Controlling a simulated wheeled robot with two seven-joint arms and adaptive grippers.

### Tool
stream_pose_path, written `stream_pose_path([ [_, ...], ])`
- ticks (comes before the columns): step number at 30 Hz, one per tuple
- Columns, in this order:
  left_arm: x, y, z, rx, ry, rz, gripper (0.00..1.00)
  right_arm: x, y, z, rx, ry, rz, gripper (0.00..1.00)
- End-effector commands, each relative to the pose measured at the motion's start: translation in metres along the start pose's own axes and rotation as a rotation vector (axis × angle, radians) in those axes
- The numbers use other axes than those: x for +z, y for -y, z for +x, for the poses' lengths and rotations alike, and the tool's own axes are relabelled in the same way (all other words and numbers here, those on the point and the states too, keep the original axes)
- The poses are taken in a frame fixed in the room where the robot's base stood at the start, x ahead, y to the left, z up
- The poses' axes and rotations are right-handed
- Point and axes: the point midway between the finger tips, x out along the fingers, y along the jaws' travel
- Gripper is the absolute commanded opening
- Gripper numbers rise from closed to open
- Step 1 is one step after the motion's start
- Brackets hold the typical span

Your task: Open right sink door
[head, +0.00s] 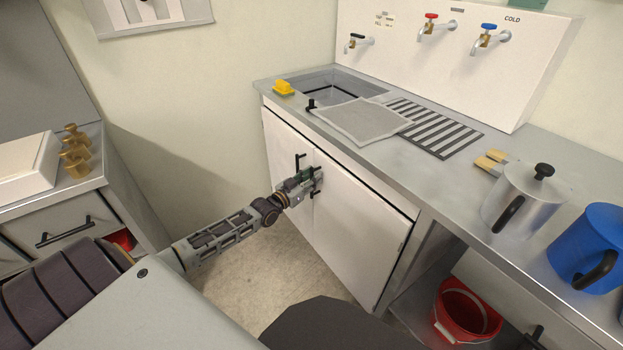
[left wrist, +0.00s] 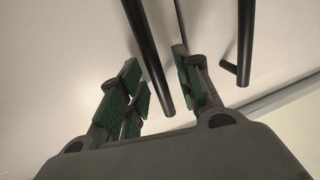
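The right sink door (head: 355,225) is a white panel under the steel counter and looks closed, flush with the left sink door (head: 286,150). My left gripper (head: 312,180) is at the right door's black bar handle (head: 319,173), near the seam between the doors. In the left wrist view my left gripper (left wrist: 162,90) is open. Its green-padded fingers stand either side of the handle (left wrist: 152,55), with a gap visible. The left door's handle (head: 299,162) is just left of the gripper; it also shows in the left wrist view (left wrist: 245,40). My right gripper is not seen.
The counter above holds a sink (head: 335,84), a drying mat (head: 362,120), a steel pitcher (head: 520,200) and a blue jug (head: 588,250). A red bucket (head: 467,312) stands on the lower shelf right of the doors. Floor before the doors is clear, apart from my own body.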

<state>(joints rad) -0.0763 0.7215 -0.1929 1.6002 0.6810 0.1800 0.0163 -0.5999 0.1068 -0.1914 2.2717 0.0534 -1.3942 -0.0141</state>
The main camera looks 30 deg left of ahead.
Motion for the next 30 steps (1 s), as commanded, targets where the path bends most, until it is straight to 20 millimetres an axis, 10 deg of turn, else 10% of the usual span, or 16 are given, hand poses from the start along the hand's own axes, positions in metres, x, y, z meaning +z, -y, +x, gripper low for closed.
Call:
stream_pose_path([
  [9, 0.0001, -0.0001, 0.0006, 0.0, 0.0, 0.0, 0.34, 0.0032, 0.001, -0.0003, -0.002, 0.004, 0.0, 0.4],
  [17, 0.0001, 0.0002, 0.0006, 0.0, 0.0, 0.0, 0.0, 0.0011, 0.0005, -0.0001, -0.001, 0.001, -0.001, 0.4],
  [30, -0.0006, 0.0019, 0.0003, -0.004, 0.0, -0.001, 0.0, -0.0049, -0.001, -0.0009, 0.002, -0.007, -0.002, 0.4],
])
